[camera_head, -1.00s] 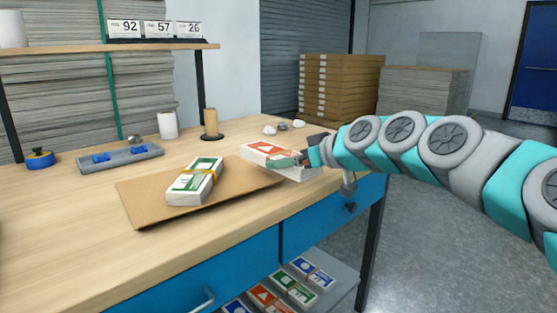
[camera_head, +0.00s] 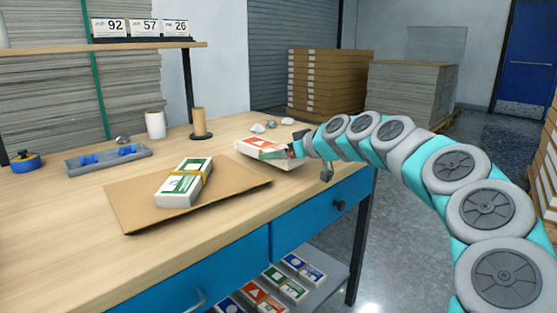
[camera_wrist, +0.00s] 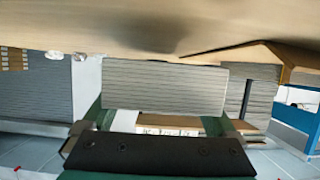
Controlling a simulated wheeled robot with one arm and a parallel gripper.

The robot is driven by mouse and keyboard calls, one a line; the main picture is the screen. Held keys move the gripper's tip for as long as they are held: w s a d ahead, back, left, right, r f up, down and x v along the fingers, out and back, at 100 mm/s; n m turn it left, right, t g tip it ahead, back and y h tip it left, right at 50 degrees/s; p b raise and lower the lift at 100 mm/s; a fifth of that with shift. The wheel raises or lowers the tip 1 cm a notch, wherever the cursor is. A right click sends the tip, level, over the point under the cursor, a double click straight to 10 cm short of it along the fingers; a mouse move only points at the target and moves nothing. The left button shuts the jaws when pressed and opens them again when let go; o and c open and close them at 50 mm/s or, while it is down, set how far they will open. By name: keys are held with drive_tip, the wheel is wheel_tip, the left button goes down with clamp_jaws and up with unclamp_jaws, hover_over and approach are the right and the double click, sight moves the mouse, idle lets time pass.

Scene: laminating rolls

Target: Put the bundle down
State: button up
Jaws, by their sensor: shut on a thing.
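A white bundle with an orange-red label (camera_head: 262,149) is in my gripper (camera_head: 293,150), at the right end of the wooden bench, just beyond the cardboard sheet. In the wrist view the bundle (camera_wrist: 165,88) shows its layered grey edge between the jaws, close to the bench top. A dark shadow lies on the bench near it. I cannot tell whether the bundle touches the bench. Another bundle, green and white with a yellow band (camera_head: 184,182), lies on the cardboard sheet (camera_head: 130,214).
A cardboard tube (camera_head: 200,124), a white roll (camera_head: 155,125) and a grey tray (camera_head: 108,158) stand farther back. Small pale stones (camera_head: 266,125) lie behind the held bundle. More bundles lie on a lower shelf (camera_head: 335,268). The bench's front right is bare.

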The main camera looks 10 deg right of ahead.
drive_tip(key=shift+f, duration=1.15)
drive_tip(key=shift+f, duration=0.1)
drive_tip(key=shift+f, duration=0.1)
drive_tip(key=o, duration=1.4)
